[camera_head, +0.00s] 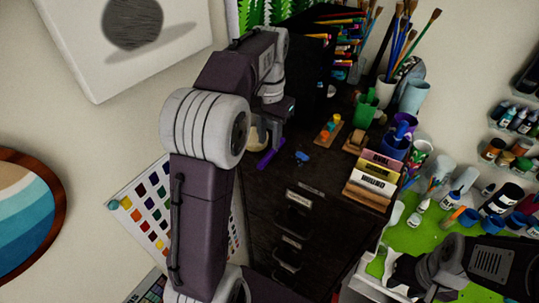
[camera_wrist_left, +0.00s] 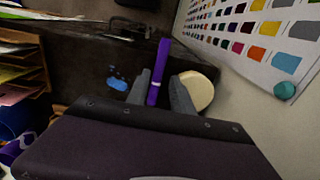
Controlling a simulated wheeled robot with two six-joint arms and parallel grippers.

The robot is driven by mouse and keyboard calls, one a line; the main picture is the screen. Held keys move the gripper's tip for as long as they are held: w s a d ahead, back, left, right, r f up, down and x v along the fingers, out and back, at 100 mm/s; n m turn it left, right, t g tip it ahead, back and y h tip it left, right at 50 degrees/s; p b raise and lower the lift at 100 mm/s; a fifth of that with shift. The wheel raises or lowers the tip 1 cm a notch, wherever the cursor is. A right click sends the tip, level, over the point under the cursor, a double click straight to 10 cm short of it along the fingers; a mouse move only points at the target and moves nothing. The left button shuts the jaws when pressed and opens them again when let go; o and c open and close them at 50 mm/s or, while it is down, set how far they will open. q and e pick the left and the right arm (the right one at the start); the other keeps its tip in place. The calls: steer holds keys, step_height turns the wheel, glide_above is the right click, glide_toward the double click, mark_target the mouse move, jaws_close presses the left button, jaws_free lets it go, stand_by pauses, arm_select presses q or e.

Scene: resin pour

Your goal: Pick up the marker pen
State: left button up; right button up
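The purple marker pen (camera_head: 268,158) lies near the left edge of the dark cabinet top, below my left gripper (camera_head: 275,132) in the head view. In the left wrist view the pen (camera_wrist_left: 161,62) runs lengthwise between the two grey fingers of my left gripper (camera_wrist_left: 160,82). The fingers stand apart, with a gap on the right side of the pen. Its near end is hidden behind the gripper body. My right gripper (camera_head: 402,276) is low at the right of the head view, over the green mat's side; its fingers are not clear.
A cream round object (camera_wrist_left: 198,90) sits close beside the right finger. A small blue item (camera_head: 302,157) lies near the pen. A colour chart (camera_wrist_left: 255,35) hangs beside the cabinet.

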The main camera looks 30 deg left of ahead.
mark_target(269, 154)
arm_select(q)
step_height(269, 154, down, 4)
steer(key=shift+s+f+p, duration=0.1)
steer(key=shift+s+p, duration=0.05)
steer(key=shift+p, duration=0.2)
steer(key=shift+s+f, duration=0.1)
steer(key=shift+s, duration=0.25)
steer(key=shift+w+f, duration=0.1)
steer(key=shift+w, duration=0.25)
jaws_close()
steer(key=shift+s, duration=0.15)
steer(key=shift+r, duration=0.5)
step_height(269, 154, up, 3)
steer(key=shift+f+b, duration=0.1)
steer(key=shift+b, duration=0.25)
steer(key=s+d+r, duration=0.1)
steer(key=d+r, duration=0.6)
steer(key=d, duration=0.4)
steer(key=shift+s+d+b, duration=0.15)
steer(key=shift+d+b, duration=0.15)
steer(key=shift+b, duration=0.1)
